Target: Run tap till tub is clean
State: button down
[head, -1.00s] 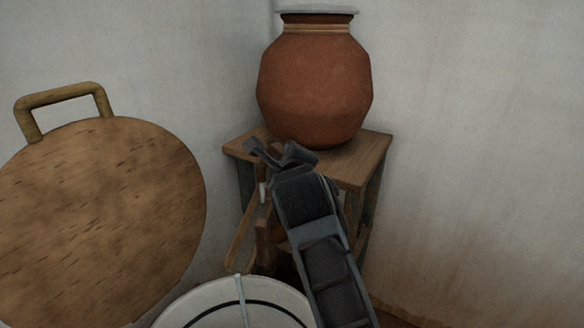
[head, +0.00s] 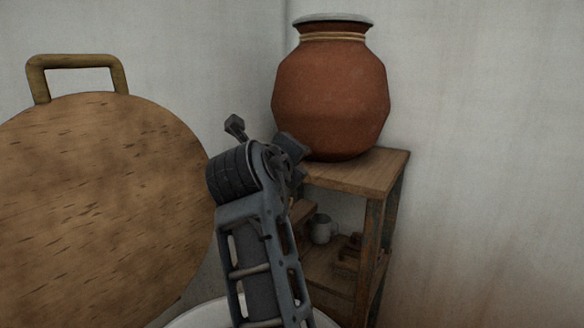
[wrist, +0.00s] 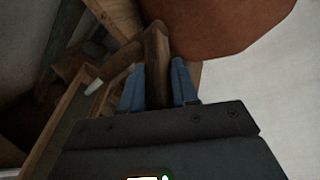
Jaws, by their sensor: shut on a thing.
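My gripper (head: 264,138) is up in front of the wooden stand, left of the clay pot. In the wrist view its blue fingertips (wrist: 158,84) are shut on a brown wooden piece (wrist: 156,55), which stands out between them. The held piece cannot be made out in the head view. A white tub (head: 192,319) shows only as a rim at the bottom edge, mostly hidden behind my arm. I cannot make out a tap for certain, nor whether water runs or the tub is clean.
The clay pot (head: 331,95) stands on the wooden stand (head: 365,170), close to my gripper. A grey mug (head: 322,229) sits on a lower shelf. A large round wooden board with a handle (head: 95,205) leans at left. White walls close the corner behind.

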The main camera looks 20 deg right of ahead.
dwell(0.3)
jog(key=c, duration=0.9)
grip_release()
jog(key=shift+p, duration=0.45)
